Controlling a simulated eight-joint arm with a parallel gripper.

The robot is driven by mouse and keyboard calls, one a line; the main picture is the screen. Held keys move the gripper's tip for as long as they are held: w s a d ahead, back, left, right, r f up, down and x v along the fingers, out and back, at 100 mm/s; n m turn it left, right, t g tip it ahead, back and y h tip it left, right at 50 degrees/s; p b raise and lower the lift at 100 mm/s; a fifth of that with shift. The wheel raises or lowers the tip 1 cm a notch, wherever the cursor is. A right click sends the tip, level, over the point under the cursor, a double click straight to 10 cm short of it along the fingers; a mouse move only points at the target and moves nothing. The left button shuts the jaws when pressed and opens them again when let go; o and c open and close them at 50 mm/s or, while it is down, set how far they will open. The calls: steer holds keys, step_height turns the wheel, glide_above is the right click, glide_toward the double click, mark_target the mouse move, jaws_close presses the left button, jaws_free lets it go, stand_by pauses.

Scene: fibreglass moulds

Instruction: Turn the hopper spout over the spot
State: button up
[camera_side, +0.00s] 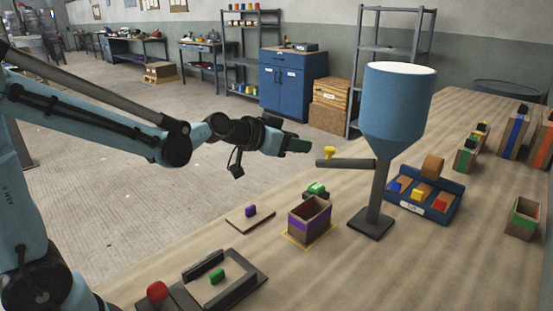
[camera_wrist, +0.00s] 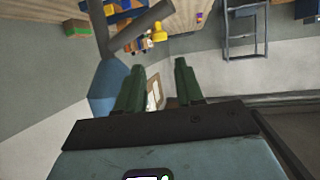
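The blue hopper (camera_side: 397,105) stands on a dark post and base plate (camera_side: 370,224); it also shows in the wrist view (camera_wrist: 106,85). Its dark spout (camera_side: 348,163) points left in the side view, with an upright yellow knob (camera_side: 329,152) near its free end. The spout (camera_wrist: 145,25) and knob (camera_wrist: 159,32) also show in the wrist view. A yellow outline (camera_side: 293,239) on the bench surrounds an open box with a purple label (camera_side: 312,228). My gripper (camera_side: 300,145) is left of the knob, apart from it. Its green fingers (camera_wrist: 159,65) are parted and empty.
A blue tray of coloured blocks (camera_side: 424,208) stands right of the post. Left of the box lie a board with a purple piece (camera_side: 250,211) and a mould with a green piece (camera_side: 217,276). A red knob (camera_side: 157,291) is at front left. Labelled boxes (camera_side: 525,215) stand at right.

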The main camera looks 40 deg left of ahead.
steer(key=shift+s+a+r, duration=0.15)
steer(key=shift+s+r, duration=0.1)
steer(key=shift+s, duration=0.3)
steer(key=shift+o, duration=1.6)
steer(key=shift+w+r, duration=0.1)
steer(key=shift+w, duration=0.3)
steer(key=m+g, duration=0.5)
steer(key=g, duration=0.5)
glide_toward(330, 148)
steer(key=x, duration=0.8)
steer(key=shift+c, duration=0.3)
